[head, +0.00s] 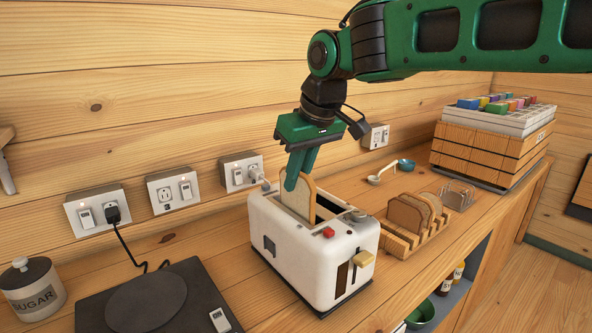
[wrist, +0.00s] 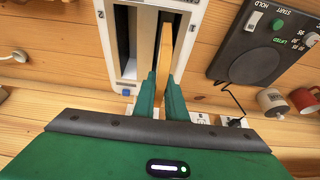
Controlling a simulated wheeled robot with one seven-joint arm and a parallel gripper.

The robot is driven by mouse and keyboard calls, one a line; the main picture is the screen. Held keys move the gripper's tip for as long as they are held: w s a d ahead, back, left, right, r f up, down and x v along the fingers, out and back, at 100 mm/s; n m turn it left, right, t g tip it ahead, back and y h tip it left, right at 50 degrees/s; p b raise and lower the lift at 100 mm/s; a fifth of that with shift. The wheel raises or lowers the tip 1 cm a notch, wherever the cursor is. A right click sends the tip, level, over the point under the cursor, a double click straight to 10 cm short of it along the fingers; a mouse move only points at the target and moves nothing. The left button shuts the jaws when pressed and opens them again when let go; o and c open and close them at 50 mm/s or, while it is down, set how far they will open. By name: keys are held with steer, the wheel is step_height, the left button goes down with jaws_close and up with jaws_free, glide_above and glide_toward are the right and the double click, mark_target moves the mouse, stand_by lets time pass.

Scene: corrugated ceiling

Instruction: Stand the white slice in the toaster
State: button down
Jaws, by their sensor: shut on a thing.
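The white toaster (head: 300,258) stands on the wooden counter, with a red button and a yellowish lever on its near end. My gripper (head: 298,182) points down over it, shut on a pale slice with a brown crust (head: 303,199). The slice is upright at the left slot, its lower part hidden by the toaster's top; I cannot tell how deep it sits. In the wrist view the slice (wrist: 164,50) shows edge-on between my fingers (wrist: 161,97), along the right side of the toaster (wrist: 185,8). The other slot (wrist: 124,40) looks empty.
A wooden rack (head: 420,240) with several bread slices stands right of the toaster. A hot plate (head: 150,305) and sugar jar (head: 32,285) are at left. Sockets line the wall behind. A slatted crate (head: 485,155) and measuring spoons (head: 390,170) are further back.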

steer(key=shift+f, duration=0.25)
steer(key=c, duration=1.7)
jaws_free()
steer(key=v, duration=1)
steer(key=shift+s+d+r, duration=0.1)
steer(key=shift+r, duration=0.2)
steer(key=shift+r, duration=0.1)
